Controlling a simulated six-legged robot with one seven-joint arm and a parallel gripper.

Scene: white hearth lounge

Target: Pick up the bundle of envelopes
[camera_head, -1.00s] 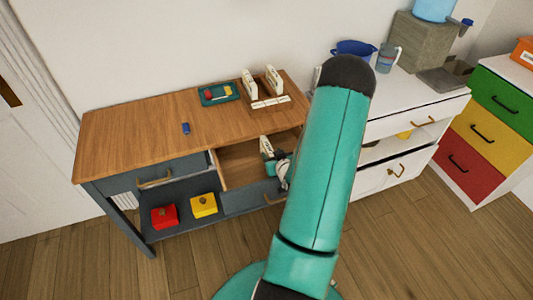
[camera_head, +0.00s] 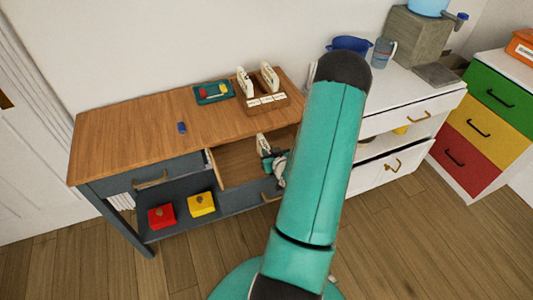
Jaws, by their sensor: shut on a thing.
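The bundle of envelopes (camera_head: 262,141) is a small pale upright stack at the open drawer (camera_head: 230,164) of the wooden-topped desk. My gripper (camera_head: 266,153) is at the bundle's lower part and is shut on it. My arm hides the drawer's right side. Whether the bundle touches the drawer floor cannot be told at this size.
On the desk top (camera_head: 130,135) stand a wooden organizer (camera_head: 267,103) with pale upright pieces, a teal tray (camera_head: 213,92) and a small blue object (camera_head: 182,127). Red (camera_head: 161,217) and yellow (camera_head: 201,204) boxes sit on the lower shelf. A white cabinet (camera_head: 425,128) stands right.

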